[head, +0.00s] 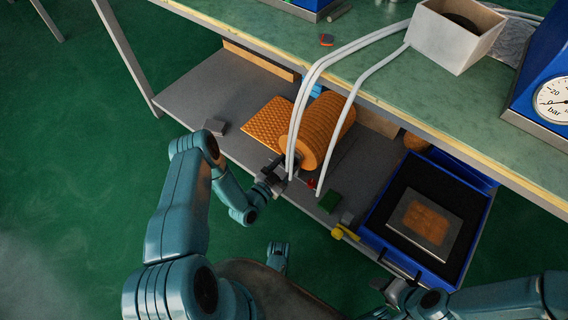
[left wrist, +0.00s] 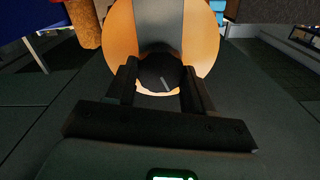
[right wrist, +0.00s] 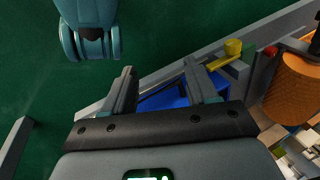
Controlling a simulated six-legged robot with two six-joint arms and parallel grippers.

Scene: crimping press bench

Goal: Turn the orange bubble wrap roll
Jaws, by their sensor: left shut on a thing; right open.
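The orange bubble wrap roll (head: 328,125) lies on the grey shelf under the bench, with a flat sheet (head: 268,122) of it spread to its left. Its round end faces me and fills the top of the left wrist view (left wrist: 202,35). White hoses hide part of the roll in the head view. My right gripper (right wrist: 160,78) is open and empty, low at the right, in front of the blue case (head: 376,228).
White hoses (head: 352,86) hang from the bench top past the roll. The open blue case holds a grey plate with an orange patch (head: 424,222).

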